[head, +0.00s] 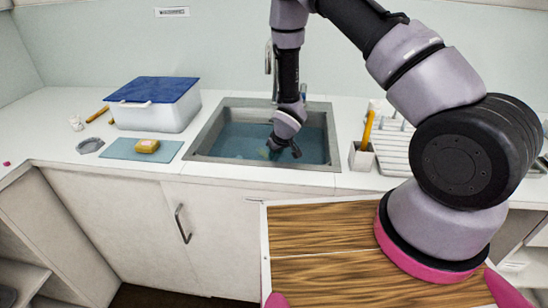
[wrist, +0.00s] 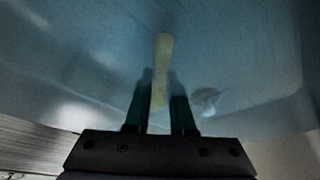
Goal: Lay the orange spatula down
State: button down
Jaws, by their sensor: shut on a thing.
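My gripper (head: 286,150) points down into the sink (head: 196,150), with its fingers at or in the blue water. In the wrist view my gripper (wrist: 160,108) is shut on a long, thin yellowish thing that sticks out beyond the fingertips. It looks like the handle of the orange spatula (wrist: 164,55), its colour dulled by the water, but I cannot be sure. In the head view only a faint yellowish patch shows beside the fingers. The rest of the held thing is hidden.
A grey holder (head: 361,160) with an orange-yellow handle (head: 367,128) stands right of the sink, beside a drying rack (head: 394,150). Left are a blue mat (head: 118,150) with a yellow sponge (head: 147,146), a blue-lidded box (head: 160,117) and a grey round dish (head: 90,146).

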jog(key=shift+f, duration=0.8)
dwell(0.5)
jog(key=c, duration=0.7)
grip_release()
